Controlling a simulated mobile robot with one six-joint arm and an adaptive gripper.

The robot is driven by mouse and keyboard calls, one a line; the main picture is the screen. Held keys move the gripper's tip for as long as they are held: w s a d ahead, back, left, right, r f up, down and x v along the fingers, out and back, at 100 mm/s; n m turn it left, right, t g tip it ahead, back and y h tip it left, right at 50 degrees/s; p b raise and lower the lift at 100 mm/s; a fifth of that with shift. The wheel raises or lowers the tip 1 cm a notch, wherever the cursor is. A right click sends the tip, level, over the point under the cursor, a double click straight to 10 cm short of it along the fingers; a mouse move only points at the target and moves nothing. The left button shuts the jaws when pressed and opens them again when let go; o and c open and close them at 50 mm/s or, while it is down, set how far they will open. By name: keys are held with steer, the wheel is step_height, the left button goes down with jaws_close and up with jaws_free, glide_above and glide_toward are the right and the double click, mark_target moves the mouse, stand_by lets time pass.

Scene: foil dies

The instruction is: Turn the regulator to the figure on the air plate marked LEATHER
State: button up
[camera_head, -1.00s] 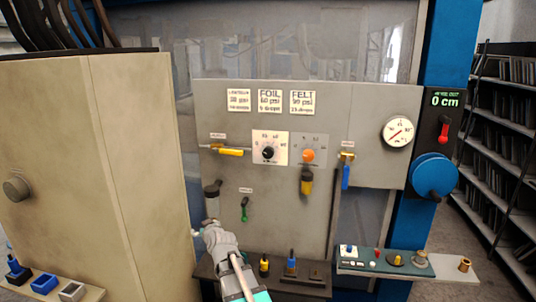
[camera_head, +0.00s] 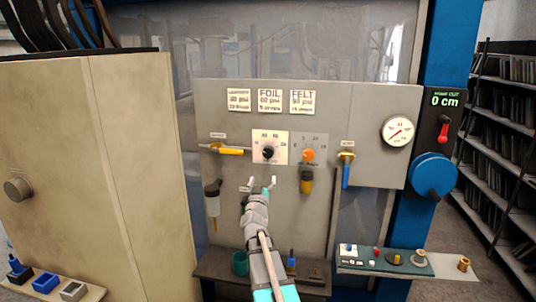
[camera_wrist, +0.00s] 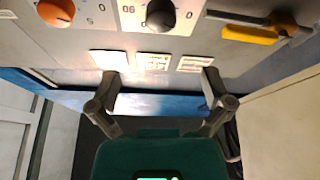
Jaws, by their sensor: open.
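Three small plates hang at the top of the grey panel. The leftmost plate (camera_head: 239,99) has small, blurred lettering consistent with LEATHER, and its figure is hard to read. Beside it are the FOIL plate (camera_head: 270,101) and the FELT plate (camera_head: 302,102). Below are a black knob (camera_head: 268,152) on a white scale and an orange knob (camera_head: 308,155) on a grey scale. I cannot tell from their labels which is the regulator. My gripper (camera_head: 262,185) is open and empty below the black knob, apart from it. The wrist view shows the black knob (camera_wrist: 160,16) and orange knob (camera_wrist: 57,12).
A yellow-handled valve (camera_head: 231,151) is left of the knobs, and a blue-handled valve (camera_head: 346,170) is right. A round gauge (camera_head: 397,131) is further right. A beige cabinet (camera_head: 120,170) stands close on the left. A shelf with tools lies below the panel.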

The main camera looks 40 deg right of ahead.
mark_target(267, 154)
steer(key=shift+w, duration=0.1)
steer(key=p+x, duration=0.5)
steer(key=x, duration=0.8)
steer(key=shift+w+d+r, duration=0.1)
steer(key=shift+w+d, duration=0.1)
steer(key=shift+w, duration=0.05)
steer(key=c, duration=1.1)
